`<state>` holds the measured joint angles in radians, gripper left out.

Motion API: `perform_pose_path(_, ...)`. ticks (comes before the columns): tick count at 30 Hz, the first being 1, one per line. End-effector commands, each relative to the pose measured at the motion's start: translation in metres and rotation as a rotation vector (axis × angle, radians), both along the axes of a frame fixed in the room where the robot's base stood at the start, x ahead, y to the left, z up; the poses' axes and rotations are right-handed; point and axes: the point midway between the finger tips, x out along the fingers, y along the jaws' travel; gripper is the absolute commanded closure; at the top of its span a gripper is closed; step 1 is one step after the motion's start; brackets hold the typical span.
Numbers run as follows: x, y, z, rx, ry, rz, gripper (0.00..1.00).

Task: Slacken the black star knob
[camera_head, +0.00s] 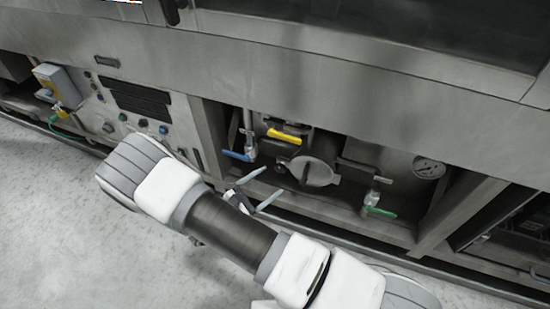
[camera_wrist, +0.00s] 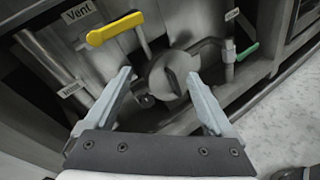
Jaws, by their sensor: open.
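A small dark knob, which looks like the black star knob (camera_wrist: 146,99), sits just left of and below a round grey cover (camera_wrist: 171,73) in the wrist view. It is partly in shadow, so its star shape is not clear. In the head view a dark round shape (camera_head: 280,168) shows beside the round cover (camera_head: 319,172). My gripper (camera_wrist: 159,77) is open and empty, its two light grey fingers pointing at the cover and knob. The knob appears between the fingers in the wrist view, with no visible contact. In the head view my gripper (camera_head: 258,188) is in front of the recess, left of the cover.
A yellow lever (camera_head: 284,135) is above the cover, under a Vent label (camera_wrist: 78,12). A blue lever (camera_head: 236,155) is on the left and a green lever (camera_head: 382,212) at lower right. A gauge (camera_head: 429,168) is on the right. Pale floor (camera_head: 60,220) lies open in front.

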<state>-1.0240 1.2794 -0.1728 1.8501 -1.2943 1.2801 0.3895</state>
Motion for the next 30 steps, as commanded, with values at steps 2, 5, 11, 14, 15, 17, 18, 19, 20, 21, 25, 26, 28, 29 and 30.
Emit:
perform_pose_path(2, 0.001, -0.005, 0.02, 0.035, -0.005, -0.047, 0.11)
perform_pose_path(5, 0.001, -0.011, 0.039, 0.072, -0.007, -0.103, 0.11)
perform_pose_path(11, 0.0, -0.024, 0.075, 0.152, -0.014, -0.211, 0.11)
perform_pose_path(14, -0.001, -0.029, 0.089, 0.187, -0.017, -0.255, 0.11)
perform_pose_path(15, -0.001, -0.032, 0.094, 0.197, -0.018, -0.269, 0.11)
perform_pose_path(17, -0.002, -0.034, 0.1, 0.212, -0.018, -0.288, 0.11)
perform_pose_path(18, -0.003, -0.035, 0.103, 0.221, -0.018, -0.299, 0.11)
perform_pose_path(19, -0.003, -0.036, 0.105, 0.227, -0.019, -0.306, 0.11)
perform_pose_path(20, -0.003, -0.037, 0.107, 0.231, -0.019, -0.312, 0.11)
perform_pose_path(21, -0.003, -0.038, 0.109, 0.237, -0.02, -0.317, 0.11)
perform_pose_path(25, -0.004, -0.039, 0.111, 0.244, -0.02, -0.328, 0.11)
perform_pose_path(26, -0.004, -0.039, 0.111, 0.245, -0.02, -0.329, 0.11)
perform_pose_path(28, -0.004, -0.039, 0.111, 0.245, -0.02, -0.329, 0.11)
perform_pose_path(29, -0.004, -0.039, 0.111, 0.245, -0.02, -0.329, 0.11)
perform_pose_path(30, -0.004, -0.039, 0.111, 0.245, -0.02, -0.329, 0.11)
